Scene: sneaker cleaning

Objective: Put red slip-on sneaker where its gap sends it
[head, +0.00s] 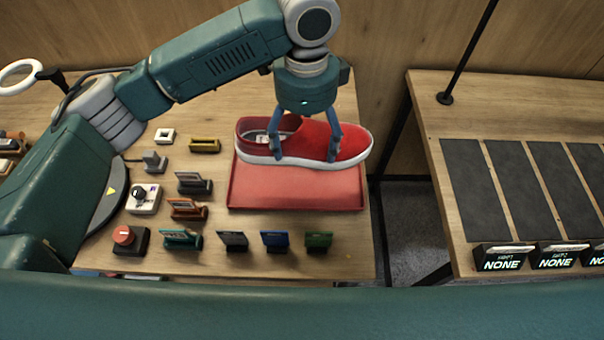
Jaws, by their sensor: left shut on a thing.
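The red slip-on sneaker (312,133) has a white sole and its toe points right in the head view. My left gripper (306,155) comes down from above with its fingers on either side of the sneaker and is shut on it. The sneaker is over the back part of a red tray (297,203) on the left table. I cannot tell whether the sole touches the tray. My right gripper is not in view.
Several small coloured card holders (275,241) stand in front of the tray, with a red button (123,236) and a dial box (143,198) at left. Across a floor gap, the right table holds dark mats (476,190) and signs reading "NONE" (501,258).

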